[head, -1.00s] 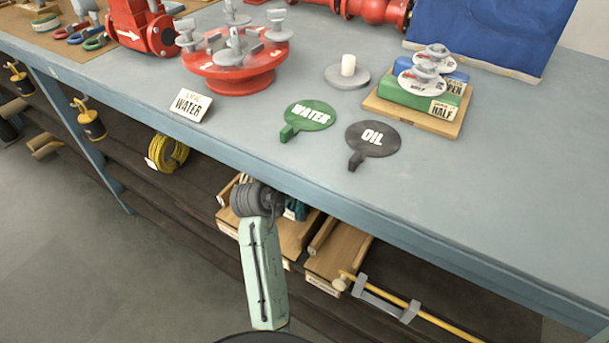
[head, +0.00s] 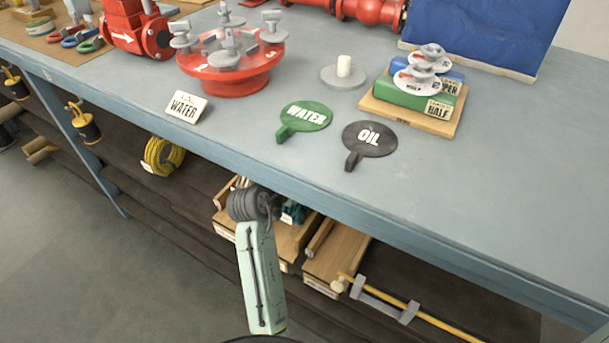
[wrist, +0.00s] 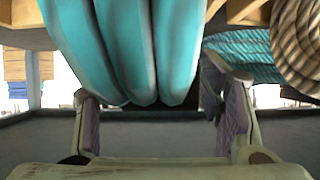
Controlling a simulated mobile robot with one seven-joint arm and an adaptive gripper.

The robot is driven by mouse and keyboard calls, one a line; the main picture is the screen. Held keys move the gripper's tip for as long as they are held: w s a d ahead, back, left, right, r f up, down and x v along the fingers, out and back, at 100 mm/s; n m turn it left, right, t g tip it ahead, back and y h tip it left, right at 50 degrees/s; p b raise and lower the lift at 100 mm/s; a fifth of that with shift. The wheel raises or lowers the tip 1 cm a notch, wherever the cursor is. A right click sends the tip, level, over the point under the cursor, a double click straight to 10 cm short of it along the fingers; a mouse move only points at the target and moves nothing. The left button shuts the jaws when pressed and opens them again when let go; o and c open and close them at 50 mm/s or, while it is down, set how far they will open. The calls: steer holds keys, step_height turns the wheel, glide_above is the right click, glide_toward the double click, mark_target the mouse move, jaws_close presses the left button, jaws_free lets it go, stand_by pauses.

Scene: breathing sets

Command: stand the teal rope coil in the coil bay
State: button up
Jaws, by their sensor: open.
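The teal rope coil (wrist: 125,50) fills the top middle of the wrist view, very close, with its thick strands hanging down. My gripper (wrist: 157,102) is open, with one finger on each side of the coil's lower end. I cannot tell whether either finger touches it. In the head view a bit of teal (head: 292,212) shows just right of my wrist, under the bench edge. My wrist hides the fingers there. A second teal ribbed surface (wrist: 245,55) lies behind the right finger; I cannot tell what it belongs to. The coil bay cannot be made out with certainty.
A beige striped rope coil (wrist: 300,45) is at the upper right of the wrist view. Wooden trays (head: 337,260) and a yellow coil (head: 162,156) sit on the shelf below the bench (head: 430,200). A yellow bar (head: 385,300) lies at the shelf's right. The bench edge overhangs my gripper.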

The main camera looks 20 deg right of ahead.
steer(key=v, duration=1.2)
